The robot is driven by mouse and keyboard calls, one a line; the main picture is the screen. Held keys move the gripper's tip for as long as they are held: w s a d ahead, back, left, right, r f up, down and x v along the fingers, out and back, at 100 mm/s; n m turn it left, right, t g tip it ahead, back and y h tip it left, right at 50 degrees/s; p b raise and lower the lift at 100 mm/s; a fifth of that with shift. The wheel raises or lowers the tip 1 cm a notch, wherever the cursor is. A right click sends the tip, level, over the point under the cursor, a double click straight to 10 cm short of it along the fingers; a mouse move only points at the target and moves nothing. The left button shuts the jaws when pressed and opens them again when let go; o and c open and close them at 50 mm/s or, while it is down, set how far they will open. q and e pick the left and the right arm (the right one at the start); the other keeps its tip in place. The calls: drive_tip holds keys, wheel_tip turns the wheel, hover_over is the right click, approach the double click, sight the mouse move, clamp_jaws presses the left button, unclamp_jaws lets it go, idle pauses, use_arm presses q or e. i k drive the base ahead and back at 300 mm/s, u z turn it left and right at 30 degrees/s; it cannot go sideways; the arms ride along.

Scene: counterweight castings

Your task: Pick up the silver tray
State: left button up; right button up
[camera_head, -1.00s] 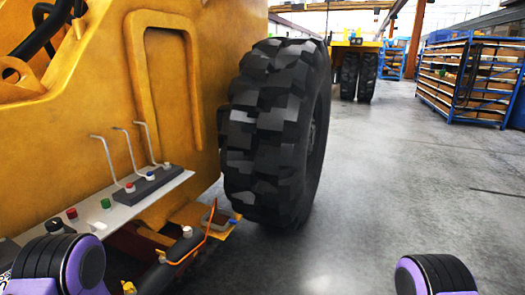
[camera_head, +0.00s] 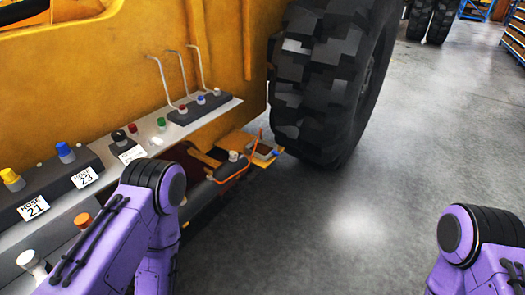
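No loose silver tray is clearly visible. A silver-grey flat panel (camera_head: 62,212) juts out from the side of the yellow machine (camera_head: 120,70), with knobs, levers and white labels on it. I cannot tell whether it is the tray meant. My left arm (camera_head: 135,225) rises at the lower left, in front of part of the panel. My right arm (camera_head: 470,245) is at the lower right over the floor. Both grippers are out of view.
A big black tyre (camera_head: 330,80) stands right of the panel. A yellow step-like plate (camera_head: 264,152) and a dark cylinder with an orange handle sit low beside it. Blue racks (camera_head: 515,35) stand at far right. The grey floor (camera_head: 400,150) between is clear.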

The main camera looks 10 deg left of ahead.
sight(265, 149)
drive_tip(key=z, duration=0.5)
drive_tip(key=i, duration=0.75)
drive_tip(key=z, duration=0.45)
drive_tip(key=i, duration=0.9)
drive_tip(key=u, duration=0.8)
drive_tip(key=i, duration=0.75)
drive_tip(key=u, duration=0.75)
drive_tip(key=i, duration=0.55)
